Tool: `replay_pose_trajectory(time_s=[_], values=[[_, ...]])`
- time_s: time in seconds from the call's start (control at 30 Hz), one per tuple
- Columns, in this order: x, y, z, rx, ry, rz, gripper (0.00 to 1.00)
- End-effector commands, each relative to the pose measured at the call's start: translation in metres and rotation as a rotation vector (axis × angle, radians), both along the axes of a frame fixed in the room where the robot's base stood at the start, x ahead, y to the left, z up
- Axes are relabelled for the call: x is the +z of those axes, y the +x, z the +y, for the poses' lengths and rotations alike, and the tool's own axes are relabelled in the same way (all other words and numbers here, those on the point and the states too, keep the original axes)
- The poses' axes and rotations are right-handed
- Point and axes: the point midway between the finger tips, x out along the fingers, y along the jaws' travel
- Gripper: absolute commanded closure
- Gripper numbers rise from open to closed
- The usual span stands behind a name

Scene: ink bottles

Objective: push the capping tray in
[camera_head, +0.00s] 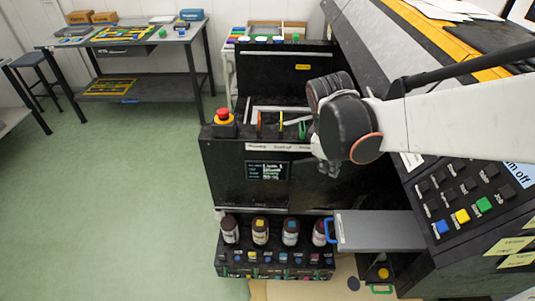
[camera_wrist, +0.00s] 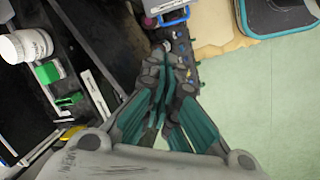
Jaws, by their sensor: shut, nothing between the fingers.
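A flat grey tray (camera_head: 380,231) with a blue handle (camera_head: 329,230) sticks out to the left from under the sloped control panel. Its label is too small to read, so I cannot confirm it is the capping tray. In the wrist view the blue handle (camera_wrist: 174,18) shows at the top, beyond my fingertips. Lower down, a second pull with a green handle (camera_head: 381,289) shows by a dark opening. My gripper (camera_head: 328,168) hangs in front of the black machine, above and apart from the grey tray. In the wrist view its teal fingers (camera_wrist: 161,58) are together and empty.
Several brown bottles (camera_head: 260,231) stand in a black rack (camera_head: 275,262) left of the tray. A red stop button (camera_head: 223,116) tops the machine's left corner. The sloped button panel (camera_head: 470,200) is at right. Green floor lies open at left, before a workbench (camera_head: 125,38).

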Motion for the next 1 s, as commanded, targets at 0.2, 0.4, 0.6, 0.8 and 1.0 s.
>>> replay_pose_trajectory(time_s=[0.2,0.4,0.6,0.8,1.0], values=[[-0.053,0.03,0.027,0.208,-0.106,0.13,1.0],[-0.102,0.044,0.047,0.373,-0.189,0.246,1.0],[-0.13,0.049,0.057,0.463,-0.232,0.313,1.0],[-0.142,0.049,0.06,0.494,-0.245,0.338,1.0],[-0.161,0.049,0.053,0.493,-0.245,0.339,1.0]])
